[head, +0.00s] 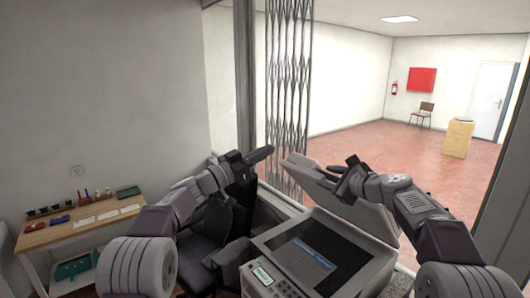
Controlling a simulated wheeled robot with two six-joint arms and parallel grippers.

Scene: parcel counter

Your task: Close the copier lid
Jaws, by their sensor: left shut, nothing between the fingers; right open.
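The copier (262,276) stands at the bottom centre, its dark glass (318,256) uncovered with a blue patch on it. Its pale lid (345,212) is raised and tilted up at the back of the glass. My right gripper (344,174) is open, at the upper part of the lid and overlapping it in the picture. I cannot tell whether it touches the lid. My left gripper (266,153) is shut and empty, left of the lid's top corner and apart from it in the picture.
A dark chair (205,240) stands left of the copier. A wooden desk (85,232) with small items is at the far left. A folding metal grille (287,90) is behind the lid. Open red floor lies beyond, with a wooden cabinet (457,138).

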